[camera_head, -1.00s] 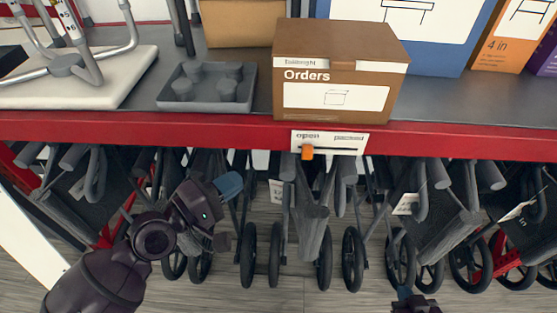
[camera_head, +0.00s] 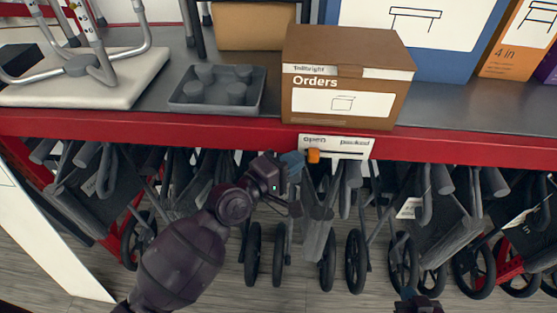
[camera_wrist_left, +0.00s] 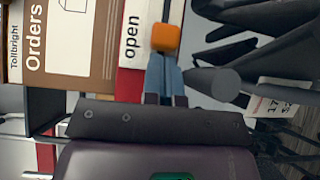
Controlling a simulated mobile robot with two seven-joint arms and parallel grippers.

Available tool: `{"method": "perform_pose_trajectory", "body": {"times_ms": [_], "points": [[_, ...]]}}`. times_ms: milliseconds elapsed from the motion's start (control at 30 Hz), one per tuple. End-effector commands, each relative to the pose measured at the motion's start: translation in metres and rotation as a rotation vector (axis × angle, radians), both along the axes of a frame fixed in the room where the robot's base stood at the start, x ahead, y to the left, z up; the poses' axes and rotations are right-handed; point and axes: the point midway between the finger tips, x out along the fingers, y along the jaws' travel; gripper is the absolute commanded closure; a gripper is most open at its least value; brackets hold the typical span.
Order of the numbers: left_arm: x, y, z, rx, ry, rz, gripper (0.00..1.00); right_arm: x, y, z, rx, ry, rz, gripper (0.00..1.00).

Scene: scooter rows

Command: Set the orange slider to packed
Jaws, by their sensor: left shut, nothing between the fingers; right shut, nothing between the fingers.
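The orange slider (camera_head: 313,156) sits at the left end of its track, under the word "open", on a white label plate (camera_head: 350,143) on the shelf's red front edge. The word "packed" is at the plate's right end. My left gripper (camera_head: 293,163) is shut and empty, with its blue fingertips right beside the slider's left side. In the left wrist view the slider (camera_wrist_left: 166,37) is just ahead of the shut fingertips (camera_wrist_left: 165,65); I cannot tell if they touch. My right gripper (camera_head: 407,296) shows only partly at the bottom edge, shut and empty.
A brown "Orders" box (camera_head: 345,75) stands on the shelf above the plate. The red shelf edge (camera_head: 200,128) runs across the view. Several folded scooters or walkers with wheels (camera_head: 355,258) stand below it.

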Motion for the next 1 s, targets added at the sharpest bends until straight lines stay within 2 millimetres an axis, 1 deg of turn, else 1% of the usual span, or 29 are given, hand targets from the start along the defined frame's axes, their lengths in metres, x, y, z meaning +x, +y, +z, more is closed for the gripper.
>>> {"method": "perform_pose_trajectory", "body": {"times_ms": [133, 467, 567, 667, 800, 900, 1000], "points": [[0.000, -0.006, 0.000, 0.001, 0.001, 0.000, 1.00, 0.003, 0.000, 0.003, 0.000, -0.006, 0.002, 1.00], [0.000, -0.006, 0.000, 0.001, 0.001, 0.000, 1.00, 0.006, 0.001, 0.005, -0.001, -0.013, 0.004, 1.00], [0.000, -0.012, 0.001, -0.001, 0.001, 0.000, 1.00, 0.006, 0.000, 0.008, -0.002, -0.014, 0.005, 1.00], [0.001, -0.027, 0.003, -0.003, 0.001, 0.001, 1.00, 0.006, 0.000, 0.015, -0.003, -0.018, 0.004, 1.00], [0.001, -0.056, 0.004, -0.003, 0.001, 0.000, 1.00, 0.004, -0.001, 0.025, -0.003, -0.019, 0.002, 1.00], [0.001, -0.075, 0.003, -0.003, 0.001, 0.001, 1.00, 0.002, -0.001, 0.029, -0.003, -0.018, 0.001, 1.00], [0.001, -0.088, 0.002, -0.002, 0.001, 0.001, 1.00, 0.002, -0.002, 0.031, -0.003, -0.018, 0.001, 1.00]]}}
